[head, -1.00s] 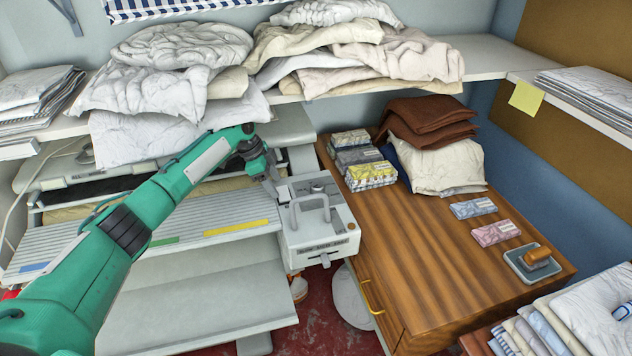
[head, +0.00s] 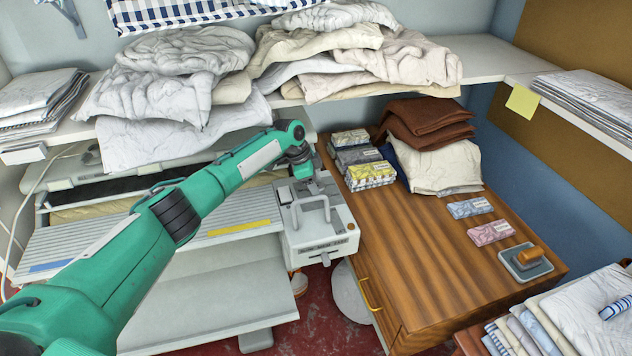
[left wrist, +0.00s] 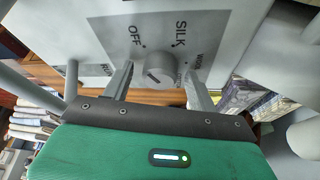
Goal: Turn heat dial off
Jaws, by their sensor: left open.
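The heat dial (left wrist: 155,69) is a round grey knob on a grey label panel, with OFF at its upper left, SILK above it and a partly hidden word at its right. A dark line marks its face; I cannot tell which setting it points to. My left gripper (left wrist: 158,82) is open, with one finger on each side of the dial; contact is not clear. My right gripper is not in view.
The wooden cabinet (head: 430,240) at right holds folded cloths, small packets and a stamp on a pad. A shelf with piled linen (head: 180,75) runs behind the arm.

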